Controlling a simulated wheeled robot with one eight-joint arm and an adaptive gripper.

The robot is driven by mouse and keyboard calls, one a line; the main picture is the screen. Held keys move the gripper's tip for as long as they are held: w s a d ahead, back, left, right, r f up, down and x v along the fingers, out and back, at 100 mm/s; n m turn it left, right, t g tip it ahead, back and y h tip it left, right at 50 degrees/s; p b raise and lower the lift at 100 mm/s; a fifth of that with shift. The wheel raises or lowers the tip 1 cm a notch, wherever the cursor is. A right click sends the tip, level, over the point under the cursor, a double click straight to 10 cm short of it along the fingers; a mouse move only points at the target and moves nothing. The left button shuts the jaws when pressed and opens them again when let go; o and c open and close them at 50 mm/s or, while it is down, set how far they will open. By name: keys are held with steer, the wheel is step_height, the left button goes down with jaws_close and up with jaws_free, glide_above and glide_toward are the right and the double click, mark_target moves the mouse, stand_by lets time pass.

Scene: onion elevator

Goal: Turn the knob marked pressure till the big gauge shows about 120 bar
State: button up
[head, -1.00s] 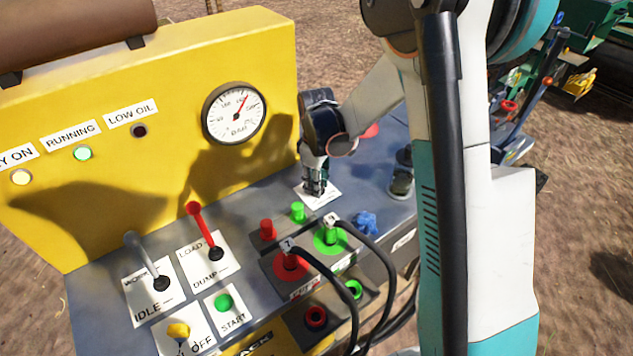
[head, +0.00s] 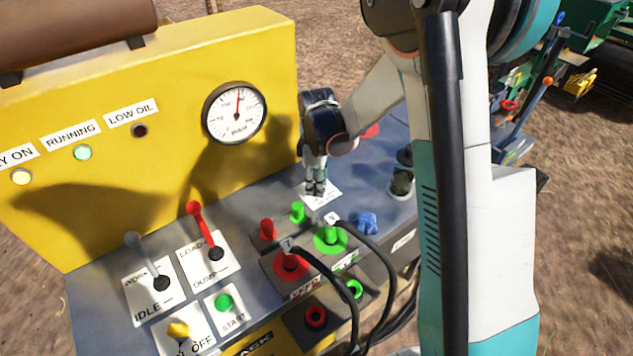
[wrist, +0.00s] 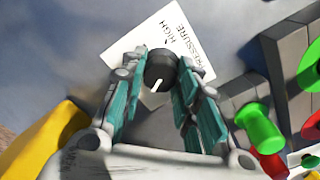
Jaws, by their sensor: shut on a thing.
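The pressure knob (wrist: 161,70) is black with a white pointer line. It stands on a white plate (wrist: 134,53) marked PRESSURE and HIGH in the wrist view. My gripper (wrist: 160,72) is shut on the knob, one teal finger on each side. The big gauge (head: 235,113) is round and white on the yellow panel. Its red needle points almost straight up, slightly right; the exact reading is too small to tell.
Red and green hose couplings (head: 330,238) with black hoses stand in front of my gripper. A blue knob (head: 367,223) is to their right. Red (head: 203,228) and grey levers (head: 145,258) stand at left. The yellow panel (head: 190,75) rises behind.

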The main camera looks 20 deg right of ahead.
steer(key=o, duration=1.1)
steer(key=shift+c, duration=0.2)
steer(key=shift+r, duration=0.1)
step_height(320, 180, up, 12)
steer(key=s+r+m+t, duration=0.3)
steer(key=s+r+m, duration=0.4)
steer(key=s, duration=0.5)
steer(key=s+r+m+t, duration=0.1)
steer(key=s+m+t, duration=0.3)
steer(key=s, duration=0.7)
steer(key=shift+m, duration=0.6)
